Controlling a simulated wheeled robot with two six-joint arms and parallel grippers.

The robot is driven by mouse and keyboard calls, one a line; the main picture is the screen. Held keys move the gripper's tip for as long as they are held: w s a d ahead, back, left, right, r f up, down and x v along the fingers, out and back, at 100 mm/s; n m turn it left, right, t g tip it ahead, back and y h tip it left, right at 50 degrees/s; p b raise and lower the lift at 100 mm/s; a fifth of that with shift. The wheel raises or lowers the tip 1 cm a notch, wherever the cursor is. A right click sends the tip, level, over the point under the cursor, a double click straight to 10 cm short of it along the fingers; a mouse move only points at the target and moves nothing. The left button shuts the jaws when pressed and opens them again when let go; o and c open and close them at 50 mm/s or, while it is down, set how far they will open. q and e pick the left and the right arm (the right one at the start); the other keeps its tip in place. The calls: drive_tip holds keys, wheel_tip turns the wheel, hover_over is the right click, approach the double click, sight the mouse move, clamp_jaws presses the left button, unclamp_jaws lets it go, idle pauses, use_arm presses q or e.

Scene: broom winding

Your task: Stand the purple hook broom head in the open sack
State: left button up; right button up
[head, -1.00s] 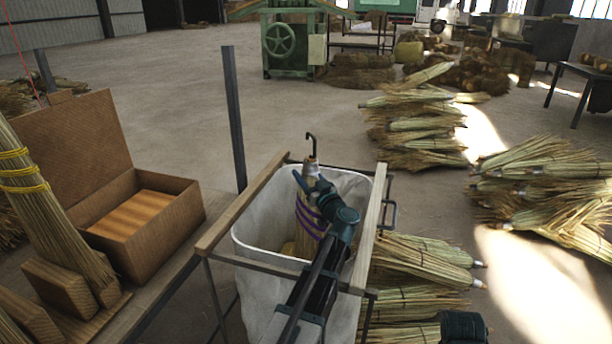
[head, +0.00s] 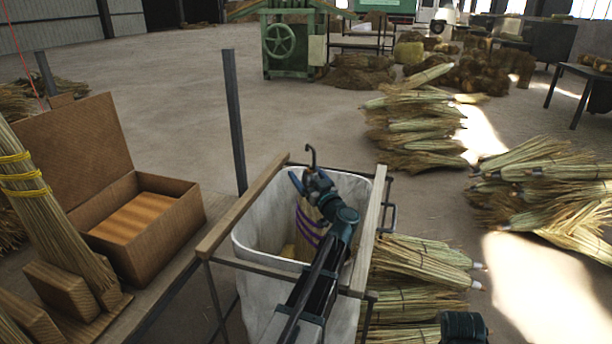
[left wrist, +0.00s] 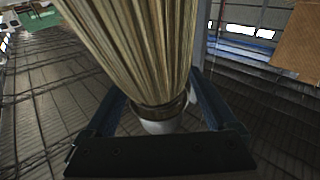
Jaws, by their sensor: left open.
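The purple hook broom head (head: 305,230) is inside the open sack (head: 268,292), roughly upright, with its purple bands partly behind my left arm. Its dark hook (head: 311,153) sticks up above the sack's rim. My left gripper (head: 304,181) is at the broom head's neck, just below the hook. In the left wrist view the open blue fingers (left wrist: 160,96) stand on either side of a broom's pale neck, with straw (left wrist: 140,50) filling the upper middle. No purple band shows in that view. The foot of the broom head is hard to make out.
Wooden rails (head: 243,205) flank the sack on its metal frame. An open cardboard box (head: 160,238) and a yellow-bound broom (head: 45,200) stand on the bench at left. Straw bundles (head: 420,270) lie right of the sack. A dark post (head: 234,120) rises behind it.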

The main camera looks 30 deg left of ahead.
wheel_tip(320, 180, up, 30)
drive_tip(key=p, duration=2.9)
drive_tip(key=shift+f, duration=0.25)
